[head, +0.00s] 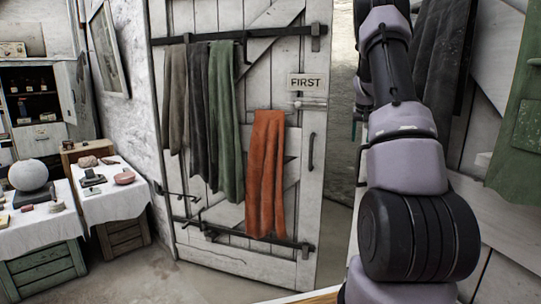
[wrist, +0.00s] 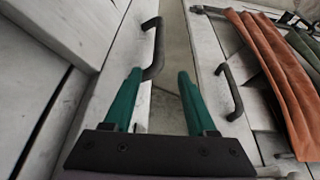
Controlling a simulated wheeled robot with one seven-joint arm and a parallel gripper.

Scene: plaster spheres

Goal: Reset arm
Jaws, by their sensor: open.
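My gripper (wrist: 158,88) shows in the wrist view with two green fingers spread apart and nothing between them. The left fingertip is close to a dark door handle (wrist: 152,50) on a white plank door; I cannot tell whether they touch. A second dark handle (wrist: 229,92) is on the white door to the right of the fingers. In the head view my arm (head: 405,150) rises along the right side, and its own links mostly hide the gripper there.
A gap lies between the doors. At left, cloth-covered tables (head: 115,205) hold a grey sphere (head: 28,175) and small objects. Bare floor lies before the door.

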